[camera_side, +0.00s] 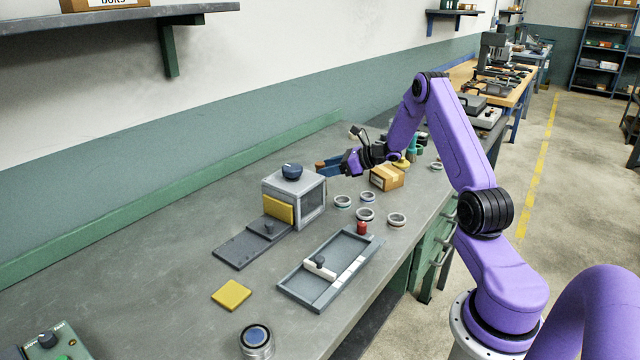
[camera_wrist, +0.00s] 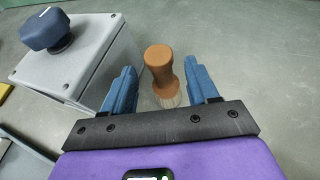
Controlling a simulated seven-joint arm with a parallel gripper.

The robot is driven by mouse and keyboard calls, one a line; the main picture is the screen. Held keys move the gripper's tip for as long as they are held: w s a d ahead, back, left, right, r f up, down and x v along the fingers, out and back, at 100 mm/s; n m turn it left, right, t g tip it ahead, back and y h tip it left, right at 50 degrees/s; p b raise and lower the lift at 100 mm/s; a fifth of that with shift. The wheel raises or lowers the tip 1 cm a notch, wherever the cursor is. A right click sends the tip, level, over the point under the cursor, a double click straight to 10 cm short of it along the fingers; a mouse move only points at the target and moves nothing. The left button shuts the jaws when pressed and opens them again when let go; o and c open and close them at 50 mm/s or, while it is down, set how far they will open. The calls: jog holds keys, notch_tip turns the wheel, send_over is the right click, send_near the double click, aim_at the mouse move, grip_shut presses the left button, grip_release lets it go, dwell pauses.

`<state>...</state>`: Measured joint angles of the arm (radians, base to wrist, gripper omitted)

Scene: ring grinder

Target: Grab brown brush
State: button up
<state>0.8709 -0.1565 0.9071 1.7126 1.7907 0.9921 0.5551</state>
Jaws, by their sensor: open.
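The brown brush (camera_wrist: 161,70) stands on the bench in the wrist view, with a rounded brown handle and pale bristles below. My gripper (camera_wrist: 162,80) is open, with one blue finger on each side of the brush handle. Gaps show between the handle and both fingers, so it is not clamped. In the side view my gripper (camera_side: 327,167) is just behind and right of the grey box. A small brown patch of the brush (camera_side: 320,165) shows beside the fingers there; the rest of it is hidden.
The grey box (camera_side: 307,198) with a dark blue knob stands close to the left finger. A cardboard box (camera_side: 387,177), several rings (camera_side: 366,214) and a grey tray (camera_side: 290,284) lie nearby. A yellow pad (camera_side: 231,295) lies at the front. Bench behind the brush is clear.

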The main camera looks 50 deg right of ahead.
jog(key=shift+x, duration=2.65)
jog(key=shift+s+f, duration=0.1)
jog(key=shift+f, duration=0.05)
jog(key=c, duration=1.1)
